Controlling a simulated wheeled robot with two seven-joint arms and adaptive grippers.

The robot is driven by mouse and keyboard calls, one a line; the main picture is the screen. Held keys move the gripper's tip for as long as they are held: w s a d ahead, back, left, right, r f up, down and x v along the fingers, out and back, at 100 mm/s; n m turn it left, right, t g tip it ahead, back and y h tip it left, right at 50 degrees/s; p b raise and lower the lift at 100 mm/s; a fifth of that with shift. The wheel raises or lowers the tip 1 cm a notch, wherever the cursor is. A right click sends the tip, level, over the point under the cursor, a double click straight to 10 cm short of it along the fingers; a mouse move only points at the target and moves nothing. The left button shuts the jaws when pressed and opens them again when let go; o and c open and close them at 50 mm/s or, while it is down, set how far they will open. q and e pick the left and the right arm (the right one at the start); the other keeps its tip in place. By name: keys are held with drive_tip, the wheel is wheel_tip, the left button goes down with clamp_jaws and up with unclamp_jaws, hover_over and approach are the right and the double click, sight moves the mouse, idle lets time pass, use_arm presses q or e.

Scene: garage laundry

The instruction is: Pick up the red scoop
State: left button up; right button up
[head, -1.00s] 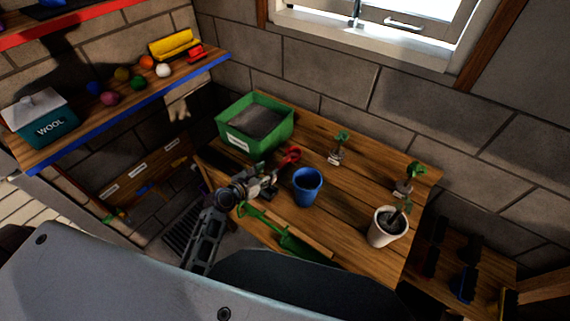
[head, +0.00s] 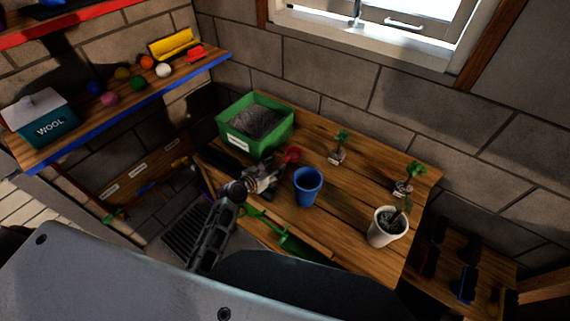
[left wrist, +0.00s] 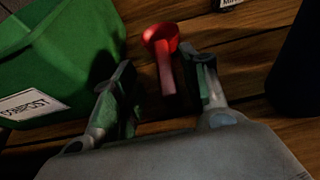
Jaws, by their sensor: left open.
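The red scoop (head: 291,155) lies on the wooden table (head: 350,205), just right of the green compost box (head: 228,137). In the left wrist view the scoop (left wrist: 163,48) has its bowl at the far end and its handle pointing toward my gripper. My left gripper (head: 277,175) is open at the near side of the scoop. In the left wrist view the handle's end lies between the two fingers of the left gripper (left wrist: 163,80), nearer the right finger; I cannot tell whether they touch. My right gripper is not in view.
A blue cup (head: 307,190) stands close to the right of my left gripper. A green trowel (head: 268,224) lies at the table's front edge. A white plant pot (head: 385,228) and small seedlings (head: 338,150) stand farther right. A shelf (head: 110,108) is at the left.

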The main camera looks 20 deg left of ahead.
sight(282, 163)
use_arm(q)
drive_tip(key=shift+w, duration=0.1)
drive_tip(key=shift+d+x, duration=0.25)
drive_tip(key=shift+x, duration=2.2)
clamp_jaws()
